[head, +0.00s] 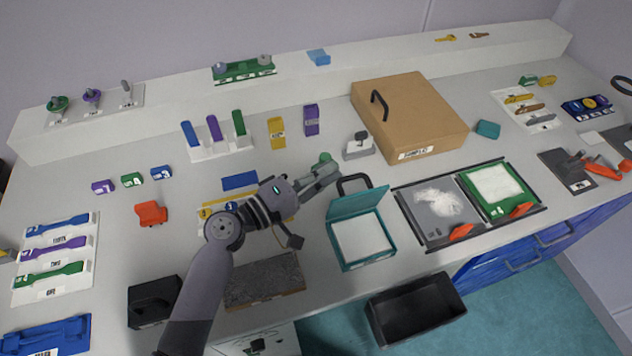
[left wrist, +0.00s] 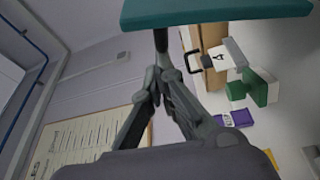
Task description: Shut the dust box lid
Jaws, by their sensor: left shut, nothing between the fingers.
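The dust box (head: 362,259) is a teal box with a white inside, at the middle front of the bench in the head view. Its teal lid (head: 357,204) stands raised and tilted at the back edge, with a dark loop handle (head: 353,178) at its top. My left gripper (head: 333,169) is shut and empty, with its fingertips behind the lid close to the handle. In the left wrist view the shut fingertips (left wrist: 162,68) are just below a teal panel (left wrist: 215,11), which looks like the lid. I cannot tell whether they touch it. My right gripper is not in view.
A cardboard sample box (head: 408,112) stands behind. A small grey-white device (head: 359,147) is near the fingertips. Right of the dust box is a black-edged tray (head: 432,242) with grey and green panels. A black bin (head: 416,309) is below the bench's front edge.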

